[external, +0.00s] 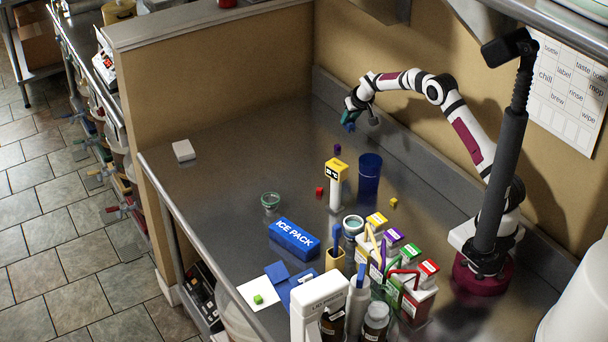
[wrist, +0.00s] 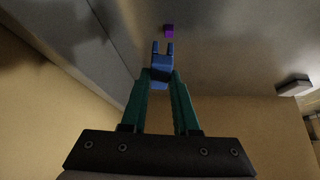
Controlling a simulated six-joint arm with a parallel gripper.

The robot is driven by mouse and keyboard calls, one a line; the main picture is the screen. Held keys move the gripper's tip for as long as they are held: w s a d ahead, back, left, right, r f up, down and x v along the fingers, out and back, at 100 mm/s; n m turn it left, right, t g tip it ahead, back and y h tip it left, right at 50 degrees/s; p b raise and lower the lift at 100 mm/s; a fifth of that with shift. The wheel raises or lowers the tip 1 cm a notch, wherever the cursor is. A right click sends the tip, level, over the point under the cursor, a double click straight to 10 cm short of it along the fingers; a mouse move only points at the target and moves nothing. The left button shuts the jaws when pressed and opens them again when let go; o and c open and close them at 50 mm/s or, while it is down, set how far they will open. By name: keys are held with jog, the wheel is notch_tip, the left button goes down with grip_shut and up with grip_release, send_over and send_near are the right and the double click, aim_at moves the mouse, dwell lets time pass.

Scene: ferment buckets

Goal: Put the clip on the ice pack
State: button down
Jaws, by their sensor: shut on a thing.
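The ice pack (external: 293,239) is a blue block with white "ICE PACK" lettering, lying on the steel counter near its front left edge. My gripper (external: 352,115) is raised over the back of the counter, far from the ice pack. Its teal fingers (wrist: 160,95) are shut on a small blue clip (wrist: 161,66) with two prongs pointing away from me. The clip (external: 350,127) also shows below the fingers in the external view. The ice pack is not in the wrist view.
A dark blue cup (external: 369,175), a yellow-topped white device (external: 336,184) and small cubes, one purple (external: 337,149), stand mid-counter. Cartons (external: 415,295), bottles and a white container crowd the front. A white box (external: 184,150) sits at the left. The back left counter is mostly clear.

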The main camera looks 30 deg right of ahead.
notch_tip(320, 180, up, 10)
jog(key=s+a+f+n+g+y, duration=0.15)
jog(key=s+a+n+y, duration=0.45)
jog(key=s+a+n, duration=0.6)
jog(key=n+g+y, duration=0.2)
jog(key=n+g, duration=0.3)
jog(key=n, duration=0.3)
send_over(287, 236)
jog(key=d, duration=0.3)
jog(key=f, duration=1)
jog(key=shift+d+f, duration=0.2)
jog(key=shift+f, duration=0.15)
notch_tip(287, 236, down, 3)
jog(key=shift+s+a+f, duration=0.1)
jog(key=shift+a, duration=0.05)
jog(key=shift+f, duration=0.45)
